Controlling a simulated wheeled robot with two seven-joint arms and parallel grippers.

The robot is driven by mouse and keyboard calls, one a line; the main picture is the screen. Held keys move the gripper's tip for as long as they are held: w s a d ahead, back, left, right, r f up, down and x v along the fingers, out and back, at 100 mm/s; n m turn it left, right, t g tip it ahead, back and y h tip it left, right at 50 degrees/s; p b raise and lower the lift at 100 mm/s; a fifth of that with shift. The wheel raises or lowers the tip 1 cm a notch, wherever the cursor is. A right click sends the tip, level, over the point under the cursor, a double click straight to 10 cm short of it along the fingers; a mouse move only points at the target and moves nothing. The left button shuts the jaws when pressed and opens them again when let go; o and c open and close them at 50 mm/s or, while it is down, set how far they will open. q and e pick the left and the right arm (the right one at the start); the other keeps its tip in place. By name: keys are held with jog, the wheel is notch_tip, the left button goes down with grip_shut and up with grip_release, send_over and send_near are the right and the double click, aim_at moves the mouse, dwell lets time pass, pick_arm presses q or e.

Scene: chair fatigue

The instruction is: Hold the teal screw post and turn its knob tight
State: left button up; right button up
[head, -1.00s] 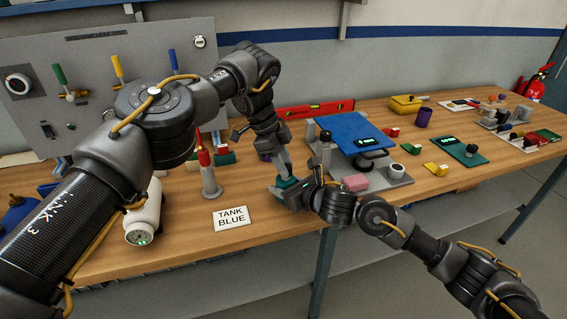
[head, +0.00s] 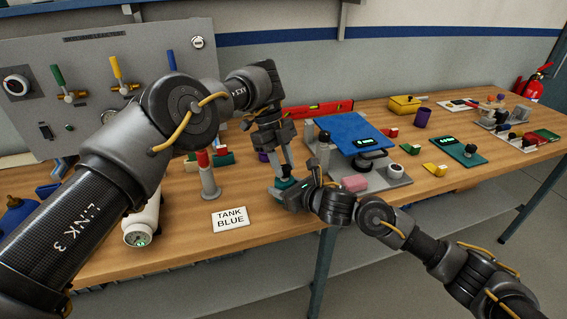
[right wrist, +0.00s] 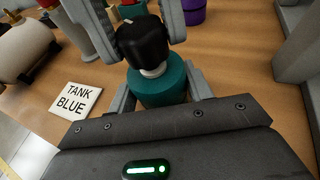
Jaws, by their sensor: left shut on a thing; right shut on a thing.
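The teal screw post (right wrist: 162,88) stands on the table, with its black knob (right wrist: 143,42) on top. It also shows in the head view (head: 284,184), largely hidden by my grippers. My right gripper (right wrist: 160,98) is shut on the teal post, one finger on each side of it; it comes in low from the right in the head view (head: 292,192). My left gripper (head: 283,166) comes down from above and is shut on the black knob. Its fingers flank the knob in the right wrist view (right wrist: 138,22). The knob's underside contact is not clear.
A "TANK BLUE" sign (head: 230,218) lies left of the post. A red-topped grey post (head: 208,178) stands behind it. A white canister (head: 141,222) is at left.

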dwell(0.4)
pick_arm(q)
jog(key=o, duration=1)
